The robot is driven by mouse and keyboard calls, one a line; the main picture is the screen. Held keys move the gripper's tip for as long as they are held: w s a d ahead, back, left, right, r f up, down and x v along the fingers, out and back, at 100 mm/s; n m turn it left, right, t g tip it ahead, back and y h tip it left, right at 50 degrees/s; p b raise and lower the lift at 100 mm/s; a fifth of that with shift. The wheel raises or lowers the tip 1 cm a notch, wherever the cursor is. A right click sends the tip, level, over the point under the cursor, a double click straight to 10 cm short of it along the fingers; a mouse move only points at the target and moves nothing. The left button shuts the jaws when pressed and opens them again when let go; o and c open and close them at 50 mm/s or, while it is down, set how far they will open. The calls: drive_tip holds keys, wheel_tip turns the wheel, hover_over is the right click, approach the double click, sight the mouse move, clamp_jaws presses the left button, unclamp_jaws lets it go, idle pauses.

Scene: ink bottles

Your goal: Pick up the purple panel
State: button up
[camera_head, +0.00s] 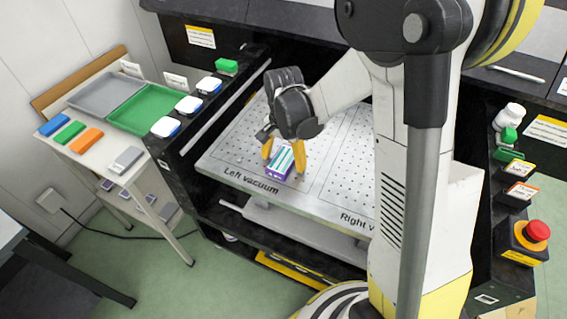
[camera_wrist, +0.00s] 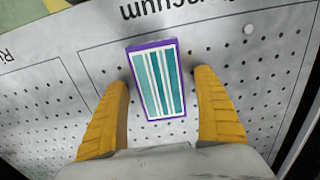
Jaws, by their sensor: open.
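The purple panel (camera_head: 281,163) lies on the perforated vacuum plate (camera_head: 335,150), near the "Left vacuum" label. In the wrist view the panel (camera_wrist: 156,82) is a purple-edged block with teal and white stripes on its top. My gripper (camera_head: 284,156) is open over the panel, its yellow fingers pointing down. In the wrist view one finger of my gripper (camera_wrist: 160,85) stands on each side of the panel, with a gap on both sides. Neither finger visibly touches it.
A side table holds a green tray (camera_head: 145,108), a grey tray (camera_head: 104,92) and coloured blocks. A red emergency button (camera_head: 537,230) is at the right. The plate around the panel is clear.

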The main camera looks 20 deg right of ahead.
drive_tip(key=c, duration=1.3)
drive_tip(key=shift+r, duration=0.1)
